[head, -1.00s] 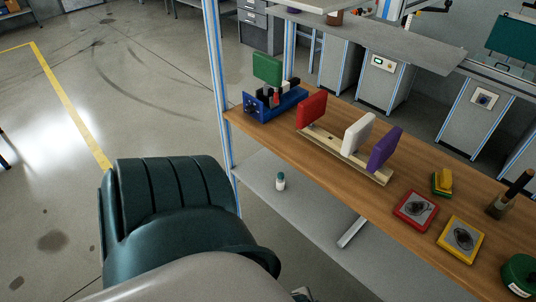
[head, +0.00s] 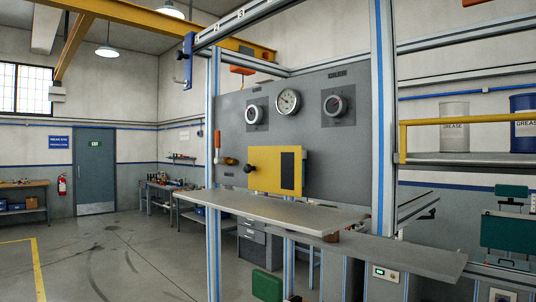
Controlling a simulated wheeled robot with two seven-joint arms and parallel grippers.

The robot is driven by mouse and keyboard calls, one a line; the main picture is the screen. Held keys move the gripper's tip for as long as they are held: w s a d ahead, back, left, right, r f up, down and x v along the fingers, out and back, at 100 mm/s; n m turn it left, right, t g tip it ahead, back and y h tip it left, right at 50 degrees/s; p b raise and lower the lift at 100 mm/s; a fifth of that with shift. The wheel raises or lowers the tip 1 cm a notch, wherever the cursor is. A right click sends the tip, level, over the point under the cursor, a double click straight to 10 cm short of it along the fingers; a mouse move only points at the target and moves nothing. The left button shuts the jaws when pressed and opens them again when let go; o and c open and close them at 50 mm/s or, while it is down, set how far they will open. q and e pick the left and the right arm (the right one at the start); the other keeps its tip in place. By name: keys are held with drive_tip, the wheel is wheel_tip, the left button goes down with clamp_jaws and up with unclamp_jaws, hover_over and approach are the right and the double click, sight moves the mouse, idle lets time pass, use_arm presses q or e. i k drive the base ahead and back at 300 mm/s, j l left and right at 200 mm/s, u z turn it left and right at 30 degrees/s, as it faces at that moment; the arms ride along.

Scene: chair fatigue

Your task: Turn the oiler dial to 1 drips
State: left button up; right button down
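A grey upright panel (head: 350,160) stands on a metal frame right of centre. It carries a left round dial (head: 253,114) and a right round dial (head: 335,105), each on a darker square plate with a small label above. A white-faced gauge (head: 288,102) is mounted between them. The labels and dial marks are too small to read, so I cannot tell which is the oiler dial or its setting. Neither of my grippers is in view.
A yellow plate (head: 270,171) with a black knob sits low on the panel. A grey shelf (head: 280,212) juts out below it, and a frame upright (head: 383,120) stands beside the right dial. The floor (head: 110,260) at left is open.

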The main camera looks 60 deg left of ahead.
sight(334, 106)
drive_tip(key=i, duration=0.45)
drive_tip(key=u, duration=2.25)
drive_tip(key=l, duration=0.05)
